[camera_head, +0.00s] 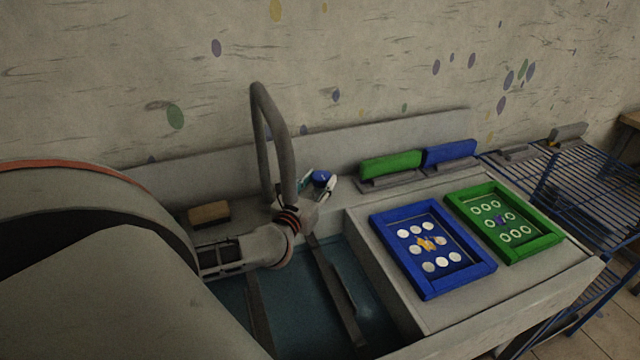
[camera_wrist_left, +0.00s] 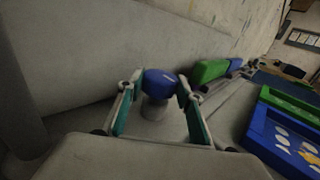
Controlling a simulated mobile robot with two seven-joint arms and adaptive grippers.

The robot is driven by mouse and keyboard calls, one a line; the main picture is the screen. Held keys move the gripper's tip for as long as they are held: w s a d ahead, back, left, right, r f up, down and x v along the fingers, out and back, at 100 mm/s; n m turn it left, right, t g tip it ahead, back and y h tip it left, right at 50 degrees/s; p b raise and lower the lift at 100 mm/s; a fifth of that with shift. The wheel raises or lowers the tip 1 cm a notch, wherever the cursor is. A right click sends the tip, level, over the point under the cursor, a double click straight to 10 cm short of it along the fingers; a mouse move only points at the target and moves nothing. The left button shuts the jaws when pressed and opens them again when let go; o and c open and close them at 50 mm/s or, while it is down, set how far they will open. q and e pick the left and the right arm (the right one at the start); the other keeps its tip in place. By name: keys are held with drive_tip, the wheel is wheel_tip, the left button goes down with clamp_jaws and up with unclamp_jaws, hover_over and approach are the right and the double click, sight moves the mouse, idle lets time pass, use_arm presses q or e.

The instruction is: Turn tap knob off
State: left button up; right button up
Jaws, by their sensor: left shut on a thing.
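The tap knob (camera_head: 321,178) is blue and sits at the back of the sink, just right of the tall curved tap (camera_head: 262,130). In the left wrist view the knob (camera_wrist_left: 160,82) stands on a short grey base. My left gripper (camera_head: 318,183) reaches past the tap to the knob. In the left wrist view its two fingers (camera_wrist_left: 159,88) are on either side of the knob and shut on it. My left arm hides part of the sink. My right gripper does not show.
The sink basin (camera_head: 375,310) has bars across it. A blue frame (camera_head: 397,256) and a green frame (camera_head: 548,238) lie on the right counter. Green (camera_head: 390,163) and blue (camera_head: 450,153) squeegee-like blocks stand behind them. A brown block (camera_head: 209,213) lies left of the tap. A blue wire rack (camera_head: 590,180) stands right.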

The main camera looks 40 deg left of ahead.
use_arm(q)
drive_tip(key=shift+h, duration=0.3)
drive_tip(key=o, duration=1.1)
drive_tip(key=v, duration=1.2)
drive_tip(key=shift+f, duration=0.1)
